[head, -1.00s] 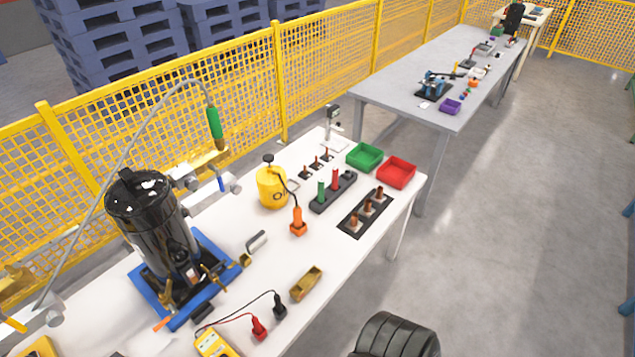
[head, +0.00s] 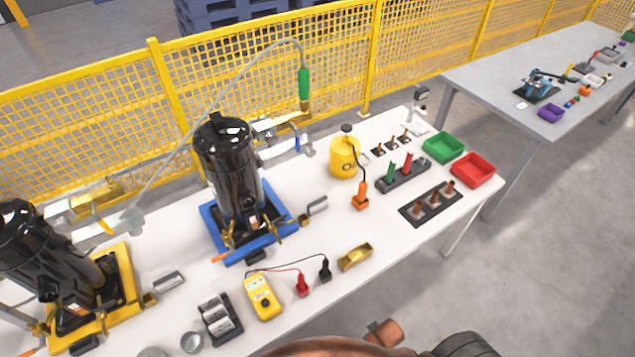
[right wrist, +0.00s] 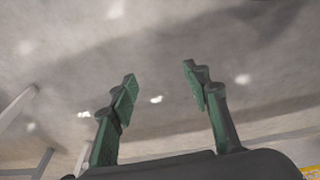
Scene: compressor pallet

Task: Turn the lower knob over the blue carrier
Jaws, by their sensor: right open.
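The blue carrier (head: 283,240) stands on the white table left of centre in the head view, with a black cylinder (head: 228,165) upright on it. Behind and to its right is pipework with a grey knob-like fitting (head: 307,149), a blue lever (head: 297,143) and a brass block (head: 300,116). Another grey fitting sits higher, near the cylinder's top. Which is the lower knob is hard to tell at this size. My right gripper (right wrist: 160,76) is open and empty in the right wrist view, with grey floor beyond it. My left gripper is not in view.
A yellow carrier (head: 124,270) with another black cylinder stands at the left. A yellow meter (head: 262,297), a brass tray (head: 354,257) and a yellow oil can (head: 344,157) are on the table. A hose with a green handle (head: 304,83) arches above the pipework. Yellow mesh fence runs behind.

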